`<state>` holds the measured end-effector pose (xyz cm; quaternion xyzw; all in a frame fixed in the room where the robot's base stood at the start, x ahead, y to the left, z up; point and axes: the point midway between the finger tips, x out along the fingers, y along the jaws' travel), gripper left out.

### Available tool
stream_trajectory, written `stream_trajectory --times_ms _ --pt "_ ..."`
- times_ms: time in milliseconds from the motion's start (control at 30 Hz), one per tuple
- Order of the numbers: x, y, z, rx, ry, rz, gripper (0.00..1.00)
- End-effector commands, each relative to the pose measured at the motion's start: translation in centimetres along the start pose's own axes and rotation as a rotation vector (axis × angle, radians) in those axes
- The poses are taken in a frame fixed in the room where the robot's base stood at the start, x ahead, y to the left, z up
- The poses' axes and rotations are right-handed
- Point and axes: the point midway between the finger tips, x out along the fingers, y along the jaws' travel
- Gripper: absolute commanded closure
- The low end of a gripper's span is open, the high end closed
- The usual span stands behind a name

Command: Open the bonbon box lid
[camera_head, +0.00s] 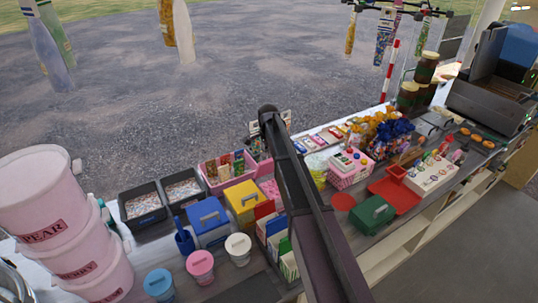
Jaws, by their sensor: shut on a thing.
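Several lidded boxes with handles stand on the counter, and I cannot tell which is the bonbon box. A blue box (209,226) and a yellow box (242,198) stand left of my arm, their lids looking closed. A green box (371,214) with a handle stands right of my arm, also looking closed. A flat red piece (396,194) lies just behind it, with a red handled part (396,172) at its back edge. My dark arm crosses the middle of the view and hides part of the counter. My gripper does not show.
Pink tubs (45,210) are stacked at the left, near two dark trays (143,203) of sweets. Small lidded pots (200,266) stand in front. A pink checked box (349,168) and a white box (432,174) stand at the right. Bottles hang above the back.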

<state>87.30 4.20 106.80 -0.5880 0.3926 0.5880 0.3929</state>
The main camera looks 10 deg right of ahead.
Motion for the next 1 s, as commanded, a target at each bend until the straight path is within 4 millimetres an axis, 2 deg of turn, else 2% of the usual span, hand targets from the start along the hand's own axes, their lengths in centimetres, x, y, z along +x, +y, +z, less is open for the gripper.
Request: stream_trajectory --times_ms 267,667,1000 --pt "0.0 -0.4 -0.1 0.000 0.000 0.001 0.96" --pt "0.3 -3.3 -0.1 0.000 0.000 0.001 0.99" --pt "0.2 -3.4 -0.1 0.000 0.000 0.000 1.00"
